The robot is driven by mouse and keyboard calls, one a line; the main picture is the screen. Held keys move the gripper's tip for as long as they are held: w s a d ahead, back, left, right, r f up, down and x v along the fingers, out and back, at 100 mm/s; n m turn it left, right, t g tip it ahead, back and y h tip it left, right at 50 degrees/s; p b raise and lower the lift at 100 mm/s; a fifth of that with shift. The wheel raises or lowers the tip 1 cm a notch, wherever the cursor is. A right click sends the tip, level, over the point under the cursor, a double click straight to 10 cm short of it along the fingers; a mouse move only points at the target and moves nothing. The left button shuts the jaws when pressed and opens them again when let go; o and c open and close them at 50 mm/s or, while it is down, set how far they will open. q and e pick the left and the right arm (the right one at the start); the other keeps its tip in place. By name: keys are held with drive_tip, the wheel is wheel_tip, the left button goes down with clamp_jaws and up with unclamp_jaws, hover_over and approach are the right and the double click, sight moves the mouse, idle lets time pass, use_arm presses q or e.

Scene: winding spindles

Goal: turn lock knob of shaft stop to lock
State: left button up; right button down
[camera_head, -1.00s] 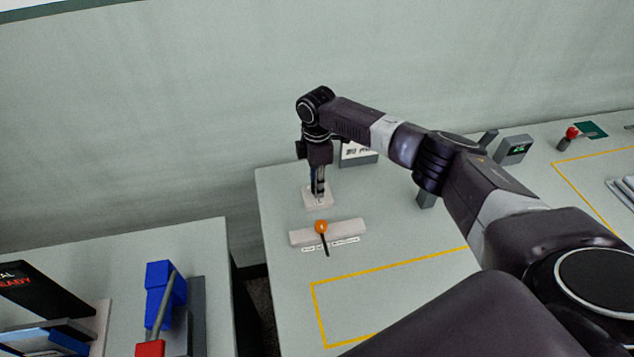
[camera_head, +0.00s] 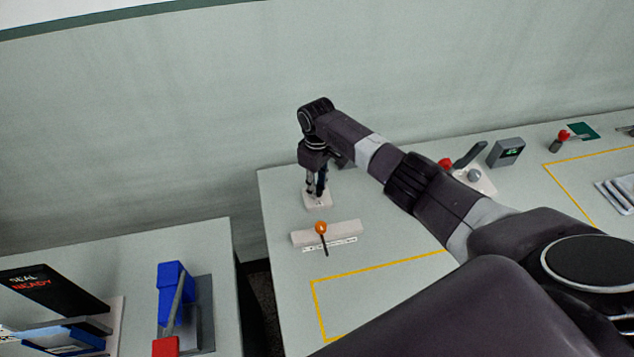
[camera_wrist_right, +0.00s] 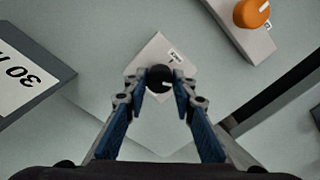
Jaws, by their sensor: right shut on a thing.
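The lock knob (camera_wrist_right: 159,79) is a dark round knob with a light pointer mark, on a small white block. The block (camera_wrist_right: 152,52) shows in the right wrist view with a small label beside the knob. In the head view the block (camera_head: 318,204) stands near the table's back left corner. My right gripper (camera_wrist_right: 160,84) points down over it, its fingertips shut on the knob from both sides. In the head view my right gripper (camera_head: 317,193) hides the knob. My left gripper is not in view.
An orange knob (camera_head: 321,228) with a dark lever sits on a pale bar (camera_head: 347,232) in front of the block. A yellow outlined area (camera_head: 380,265) lies nearer. A lever unit (camera_head: 475,178) and a small display (camera_head: 506,152) stand to the right.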

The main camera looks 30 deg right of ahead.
drive_tip(key=m+p, duration=0.1)
drive_tip(key=m, duration=0.2)
drive_tip(key=m+p, duration=0.1)
drive_tip(key=m, duration=0.2)
drive_tip(key=shift+w+r+p, duration=0.1)
drive_tip(key=shift+r+p, duration=0.1)
drive_tip(key=shift+p, duration=0.1)
drive_tip(key=m+p, duration=0.1)
drive_tip(key=m, duration=0.5)
drive_tip(key=shift+m+p, duration=0.3)
drive_tip(key=shift+p, duration=0.05)
drive_tip(key=m, duration=0.3)
drive_tip(key=shift+w+m+p, duration=0.1)
drive_tip(key=shift+m+p, duration=0.2)
drive_tip(key=shift+d+m, duration=0.1)
drive_tip(key=shift+m, duration=1.6)
drive_tip(key=c, duration=1.7)
unclamp_jaws()
drive_tip(key=shift+o, duration=0.5)
drive_tip(key=shift+f, duration=0.1)
